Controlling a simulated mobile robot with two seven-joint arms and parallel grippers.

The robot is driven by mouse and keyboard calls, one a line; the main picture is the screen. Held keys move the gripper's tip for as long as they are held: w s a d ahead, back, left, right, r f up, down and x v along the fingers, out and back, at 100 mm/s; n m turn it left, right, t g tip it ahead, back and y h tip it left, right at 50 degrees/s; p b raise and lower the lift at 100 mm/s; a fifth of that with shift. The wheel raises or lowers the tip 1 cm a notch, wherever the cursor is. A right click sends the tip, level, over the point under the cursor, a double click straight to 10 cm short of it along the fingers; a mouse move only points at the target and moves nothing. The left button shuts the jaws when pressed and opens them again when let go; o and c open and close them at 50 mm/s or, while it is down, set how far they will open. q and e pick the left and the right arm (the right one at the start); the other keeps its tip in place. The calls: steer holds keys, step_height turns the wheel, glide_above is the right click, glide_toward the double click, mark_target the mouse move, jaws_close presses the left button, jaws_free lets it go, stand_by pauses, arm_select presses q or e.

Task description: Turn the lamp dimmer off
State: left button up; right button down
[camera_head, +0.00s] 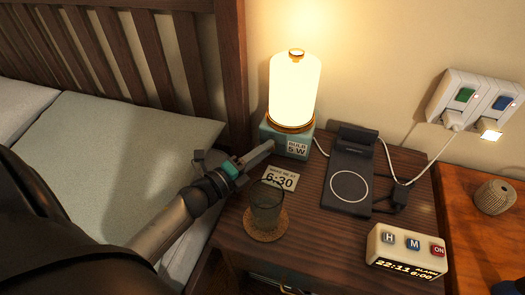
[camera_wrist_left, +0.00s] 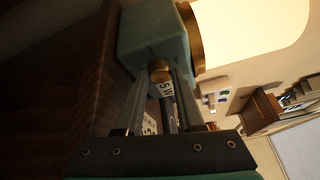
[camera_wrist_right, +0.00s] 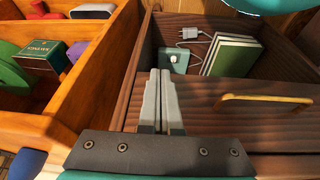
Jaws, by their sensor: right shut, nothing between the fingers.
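The lit lamp (camera_head: 295,88) has a glowing white shade and a teal base with a "BULB 5 W" label (camera_head: 297,146). A round brass knob (camera_wrist_left: 160,70) is on the base in the left wrist view. My left gripper (camera_head: 262,153) is beside the base. In the left wrist view its fingers (camera_wrist_left: 163,88) are apart, with the knob at the gap between their tips; I cannot tell whether they touch it. My right gripper (camera_wrist_right: 161,82) is shut and empty above an open drawer.
The nightstand holds a glass (camera_head: 266,205) on a cork coaster, a "6:30" card (camera_head: 280,178), a black charging pad (camera_head: 350,180) and an alarm clock (camera_head: 407,250). The drawer holds green books (camera_wrist_right: 232,55) and a plug. The bed (camera_head: 120,150) is left.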

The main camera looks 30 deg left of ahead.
arm_select(q)
steer(key=o, duration=0.4)
steer(key=shift+s, duration=0.3)
steer(key=p+v, duration=0.3)
steer(key=v, duration=1.1)
steer(key=shift+s+a, duration=0.15)
steer(key=shift+s, duration=0.2)
arm_select(e)
step_height(320, 180, down, 6)
steer(key=s+g, duration=0.1)
steer(key=s, duration=0.1)
steer(key=shift+s+d+f, duration=0.2)
steer(key=shift+s+f, duration=0.05)
steer(key=shift+s, duration=0.05)
